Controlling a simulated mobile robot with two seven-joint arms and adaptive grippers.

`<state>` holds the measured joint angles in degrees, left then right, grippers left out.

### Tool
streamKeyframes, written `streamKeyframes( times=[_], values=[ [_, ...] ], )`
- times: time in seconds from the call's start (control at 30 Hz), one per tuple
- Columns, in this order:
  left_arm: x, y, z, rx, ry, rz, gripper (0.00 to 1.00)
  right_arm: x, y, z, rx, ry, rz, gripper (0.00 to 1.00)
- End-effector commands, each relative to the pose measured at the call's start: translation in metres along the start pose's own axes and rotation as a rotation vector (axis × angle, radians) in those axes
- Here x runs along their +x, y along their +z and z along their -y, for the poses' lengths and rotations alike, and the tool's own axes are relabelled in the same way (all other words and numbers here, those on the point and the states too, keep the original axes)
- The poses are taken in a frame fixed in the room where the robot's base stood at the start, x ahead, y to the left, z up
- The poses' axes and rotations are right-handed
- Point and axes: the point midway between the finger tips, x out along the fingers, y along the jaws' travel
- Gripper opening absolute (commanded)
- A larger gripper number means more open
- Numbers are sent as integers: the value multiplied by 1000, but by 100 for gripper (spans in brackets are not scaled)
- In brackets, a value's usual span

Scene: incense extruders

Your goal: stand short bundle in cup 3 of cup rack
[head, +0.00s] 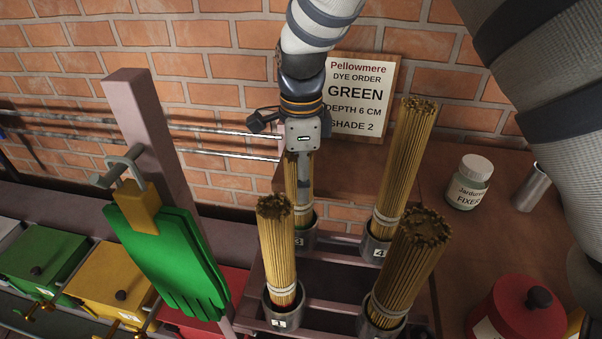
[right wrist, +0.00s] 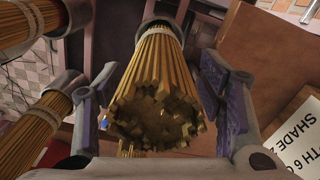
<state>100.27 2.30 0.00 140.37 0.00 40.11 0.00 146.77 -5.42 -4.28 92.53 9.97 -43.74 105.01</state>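The cup rack (head: 320,283) holds several metal cups, each with a bundle of thin sticks. A bundle (head: 304,180) stands in cup 3 (head: 306,238), with a greenish band low on it near the cup rim. My right gripper (head: 303,165) is over it from above, with its fingers partly hidden in the head view. In the right wrist view the bundle (right wrist: 158,75) stands between the two finger pads with gaps beside it, its lower end in the cup (right wrist: 163,22). My left gripper is not in view.
Bundles stand in cup 1 (head: 282,318), cup 4 (head: 376,248) and the front right cup (head: 382,322). A sign (head: 356,95) reads GREEN, depth 6 cm, shade 2. A fixer jar (head: 468,182) and a red lidded pot (head: 520,310) stand right. Green gloves (head: 165,250) hang left.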

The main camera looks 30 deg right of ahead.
Motion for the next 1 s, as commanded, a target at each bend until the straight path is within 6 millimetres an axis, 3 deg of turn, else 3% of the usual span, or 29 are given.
streamKeyframes(
  times=[0.3,0.7,0.83,1.0],
  values=[
    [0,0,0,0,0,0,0,-5,0,0,0,-2,0,65],
    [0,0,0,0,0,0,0,-102,0,1,-1,-4,0,65],
    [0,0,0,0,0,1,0,-117,0,0,-1,-2,0,65],
    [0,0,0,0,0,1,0,-120,0,0,0,1,-1,65]
  ],
)
